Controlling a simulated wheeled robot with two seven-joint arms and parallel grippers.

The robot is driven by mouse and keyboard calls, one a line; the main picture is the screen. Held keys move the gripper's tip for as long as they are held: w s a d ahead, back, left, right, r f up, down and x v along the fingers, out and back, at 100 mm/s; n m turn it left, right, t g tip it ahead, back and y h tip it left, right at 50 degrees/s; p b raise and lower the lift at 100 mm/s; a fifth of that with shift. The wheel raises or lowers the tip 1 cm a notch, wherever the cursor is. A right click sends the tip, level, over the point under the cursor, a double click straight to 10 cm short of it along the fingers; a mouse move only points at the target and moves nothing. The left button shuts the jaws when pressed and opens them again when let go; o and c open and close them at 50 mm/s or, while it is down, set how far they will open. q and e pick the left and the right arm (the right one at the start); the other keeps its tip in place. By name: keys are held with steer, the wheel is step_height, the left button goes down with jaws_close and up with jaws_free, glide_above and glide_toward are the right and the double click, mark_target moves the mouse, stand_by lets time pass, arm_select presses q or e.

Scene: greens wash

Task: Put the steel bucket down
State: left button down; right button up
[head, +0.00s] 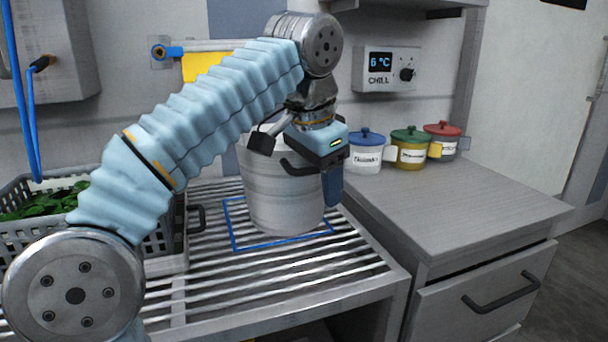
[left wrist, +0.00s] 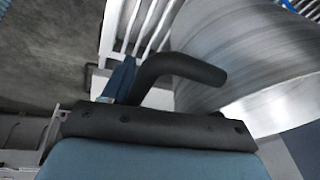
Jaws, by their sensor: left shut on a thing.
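The steel bucket (head: 283,192) stands upright over the slatted rack, within or just above the blue square outline (head: 235,240). I cannot tell whether its base touches the slats. My left gripper (head: 333,178) is at the bucket's right side, shut on its dark side handle (head: 299,168). In the left wrist view the dark handle (left wrist: 185,68) rises by the gripper, and the bucket's brushed metal wall (left wrist: 245,50) fills the upper right. The arm hides part of the bucket's rim. My right gripper is not in view.
A grey crate of leafy greens (head: 15,238) sits on the rack at the left. Three lidded jars, blue (head: 366,155), green (head: 410,150) and red (head: 442,142), stand at the back of the right counter (head: 470,205). The counter's front is clear. A chill control box (head: 386,69) hangs on the wall.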

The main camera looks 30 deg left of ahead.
arm_select(q)
step_height(320, 180, down, 6)
steer(key=b, duration=0.2)
steer(key=shift+f, duration=0.1)
steer(key=shift+c, duration=1.5)
jaws_free()
steer(key=shift+s+f, duration=0.1)
steer(key=p+v, duration=0.4)
steer(key=v, duration=0.7)
steer(key=shift+d, duration=0.1)
steer(key=shift+s+r, duration=0.15)
steer(key=shift+r, duration=0.4)
